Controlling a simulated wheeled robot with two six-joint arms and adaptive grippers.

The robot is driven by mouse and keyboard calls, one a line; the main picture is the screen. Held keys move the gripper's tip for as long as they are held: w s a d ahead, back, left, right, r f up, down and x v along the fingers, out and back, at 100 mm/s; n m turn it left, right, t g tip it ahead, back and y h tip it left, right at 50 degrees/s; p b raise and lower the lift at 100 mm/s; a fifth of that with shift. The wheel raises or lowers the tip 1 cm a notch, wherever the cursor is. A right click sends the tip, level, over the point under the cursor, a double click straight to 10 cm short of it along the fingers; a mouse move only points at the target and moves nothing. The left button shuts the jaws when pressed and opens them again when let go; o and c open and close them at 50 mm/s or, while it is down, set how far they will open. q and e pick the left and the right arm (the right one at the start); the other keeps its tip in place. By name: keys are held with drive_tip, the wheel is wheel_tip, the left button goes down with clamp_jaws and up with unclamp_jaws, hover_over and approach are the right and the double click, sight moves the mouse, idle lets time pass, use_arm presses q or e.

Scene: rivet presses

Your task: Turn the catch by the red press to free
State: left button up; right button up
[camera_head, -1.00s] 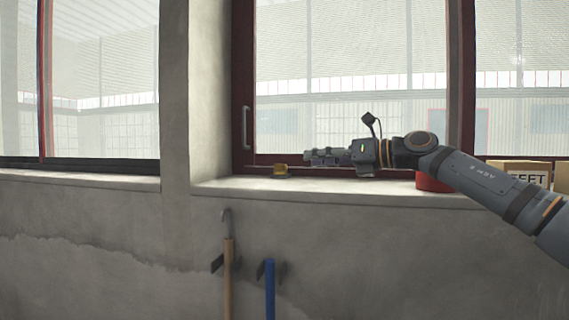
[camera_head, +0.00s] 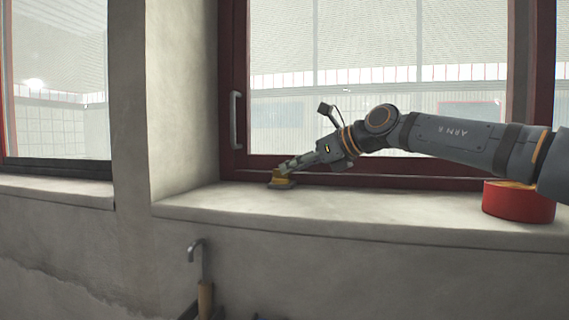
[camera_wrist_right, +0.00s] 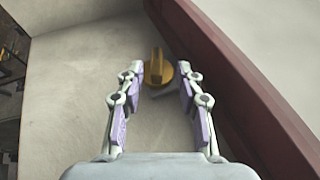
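The catch is a small yellow knob (camera_head: 279,182) with a raised ridge, on the window sill by the window frame's lower left corner. In the right wrist view the knob (camera_wrist_right: 157,68) lies between the fingertips, its ridge roughly lengthwise between the fingers. My right gripper (camera_head: 289,166) reaches down to it from the right. In the wrist view the right gripper (camera_wrist_right: 159,74) is open, a finger on each side of the knob, with gaps showing. A red round body (camera_head: 518,204), perhaps the red press, stands on the sill at right. My left gripper is not in view.
The dark red window frame (camera_head: 232,90) with a grey handle (camera_head: 235,120) rises right behind the knob; it runs close along the right finger in the wrist view. The sill (camera_head: 390,212) is clear between knob and red body.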

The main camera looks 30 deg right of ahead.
sight(281, 176)
drive_tip(key=p+x, duration=0.1)
drive_tip(key=x, duration=0.2)
drive_tip(key=shift+w+r, duration=0.1)
drive_tip(key=shift+r, duration=0.1)
drive_tip(key=shift+w+a+f, duration=0.1)
drive_tip(key=shift+w+a, duration=0.05)
drive_tip(key=shift+a, duration=0.1)
drive_tip(key=shift+a+f, duration=0.1)
drive_tip(key=shift+c, duration=0.3)
clamp_jaws()
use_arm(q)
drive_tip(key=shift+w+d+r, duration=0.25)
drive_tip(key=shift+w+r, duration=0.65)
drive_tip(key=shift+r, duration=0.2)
use_arm(e)
drive_tip(key=shift+w, duration=0.1)
